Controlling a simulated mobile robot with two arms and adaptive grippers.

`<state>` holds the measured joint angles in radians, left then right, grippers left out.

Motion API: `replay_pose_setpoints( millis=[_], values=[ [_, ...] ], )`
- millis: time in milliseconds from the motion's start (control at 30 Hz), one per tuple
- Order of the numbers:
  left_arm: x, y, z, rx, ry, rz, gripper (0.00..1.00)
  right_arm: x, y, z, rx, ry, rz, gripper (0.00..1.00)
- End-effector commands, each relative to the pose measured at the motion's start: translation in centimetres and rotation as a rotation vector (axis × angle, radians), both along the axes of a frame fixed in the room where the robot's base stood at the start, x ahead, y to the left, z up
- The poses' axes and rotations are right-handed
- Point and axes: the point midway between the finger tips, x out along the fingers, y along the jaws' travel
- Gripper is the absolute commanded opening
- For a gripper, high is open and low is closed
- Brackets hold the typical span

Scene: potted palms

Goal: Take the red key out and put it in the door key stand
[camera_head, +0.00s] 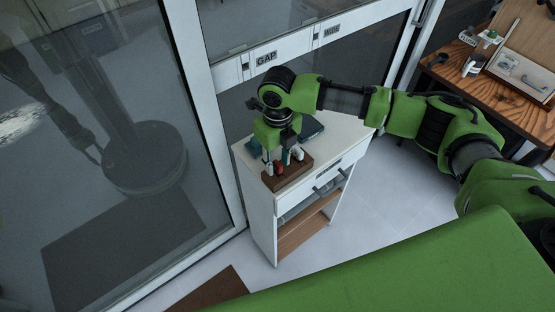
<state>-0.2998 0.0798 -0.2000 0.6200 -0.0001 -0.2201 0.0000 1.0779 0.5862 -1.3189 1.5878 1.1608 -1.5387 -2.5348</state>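A small red item (279,170), which looks like the red key, stands at a dark brown wooden block (290,176) on top of a white cabinet. The block looks like a key stand; small white pieces show beside the red item. My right gripper (282,158) points down right over the block, around or just behind the red item. Its fingers are small and partly hidden, so I cannot tell whether they touch or hold the red item. My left gripper is not in view.
The white cabinet (258,212) has a drawer and a lower wooden shelf. A dark teal item (311,128) lies behind the block. Glass doors with white frames (196,100) stand close behind and left. A wooden desk (462,57) is at the upper right. Light floor is free between.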

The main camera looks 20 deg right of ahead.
Motion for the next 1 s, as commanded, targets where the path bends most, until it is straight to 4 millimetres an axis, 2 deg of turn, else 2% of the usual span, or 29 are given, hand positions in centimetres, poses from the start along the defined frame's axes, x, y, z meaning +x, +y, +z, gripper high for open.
replay_pose_setpoints(
  millis=[200, 333, 800, 1000],
  values=[
    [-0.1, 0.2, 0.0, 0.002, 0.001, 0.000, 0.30, 0.0, 0.0, 0.1, 0.000, 0.000, 0.000, 0.30],
    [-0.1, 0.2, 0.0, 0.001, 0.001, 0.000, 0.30, 0.1, 0.0, 1.1, 0.002, -0.002, 0.000, 0.30],
    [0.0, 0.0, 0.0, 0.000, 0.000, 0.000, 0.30, 0.0, 0.0, 10.2, 0.000, -0.002, 0.001, 0.30],
    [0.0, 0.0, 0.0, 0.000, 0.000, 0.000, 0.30, -0.1, 0.0, 11.9, 0.000, 0.000, 0.000, 0.30]
  ],
)
